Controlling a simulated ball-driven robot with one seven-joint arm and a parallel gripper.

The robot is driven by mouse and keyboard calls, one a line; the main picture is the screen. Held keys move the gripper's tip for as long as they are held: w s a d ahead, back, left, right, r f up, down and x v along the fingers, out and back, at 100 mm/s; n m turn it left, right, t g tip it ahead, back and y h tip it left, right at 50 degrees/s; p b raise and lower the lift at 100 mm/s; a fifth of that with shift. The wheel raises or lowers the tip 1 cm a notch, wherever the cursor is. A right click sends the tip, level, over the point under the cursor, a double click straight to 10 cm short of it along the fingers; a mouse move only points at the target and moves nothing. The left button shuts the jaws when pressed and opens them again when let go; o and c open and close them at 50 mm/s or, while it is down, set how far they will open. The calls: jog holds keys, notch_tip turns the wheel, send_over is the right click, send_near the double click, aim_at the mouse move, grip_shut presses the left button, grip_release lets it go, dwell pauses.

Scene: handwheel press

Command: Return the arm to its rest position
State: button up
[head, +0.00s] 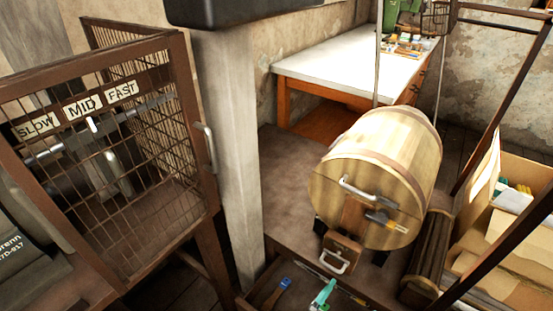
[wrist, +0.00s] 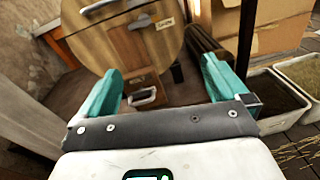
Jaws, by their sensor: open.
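My gripper (wrist: 162,88) shows in the wrist view. Its two teal fingers are spread wide apart, with nothing held between them. Beyond the fingers is the front of a wooden barrel (wrist: 125,48), with its handle at the upper left. A small box with a pale handle (wrist: 144,98) shows in the gap between the fingers, farther off. I cannot make out my arm or gripper clearly in the head view. There the barrel (head: 360,200) lies on its side on a brown platform.
A wire cage (head: 90,150) marked SLOW, MID, FAST stands left of a grey post (head: 230,140). A drawer at the bottom holds a blue brush (head: 272,292) and a teal item (head: 323,294). Cardboard boxes (head: 505,235) stand right; a white-topped table (head: 345,65) is behind.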

jog(key=s+d+m+g+y+p, duration=0.1)
jog(key=s+d+m+g+p, duration=0.1)
jog(key=s+d+m+g, duration=0.4)
jog(key=s+d+m+g+y+p, duration=0.1)
jog(key=s+d+m+g+p, duration=0.15)
jog(key=d+m, duration=0.6)
jog(key=s+a+r+m+g+y+p, duration=0.1)
jog(key=s+r+m+g+y+p, duration=0.1)
jog(key=s+m+y, duration=0.2)
jog(key=s+a+r+m+g+y+p, duration=0.1)
jog(key=s+r+m+g+y+p, duration=0.1)
jog(key=s+m+y, duration=0.3)
jog(key=s+m, duration=0.2)
jog(key=m, duration=0.1)
jog(key=shift+s+a+r, duration=0.15)
jog(key=shift+s+a, duration=0.1)
jog(key=shift+s, duration=0.15)
jog(key=shift+m, duration=0.25)
jog(key=shift+c, duration=0.2)
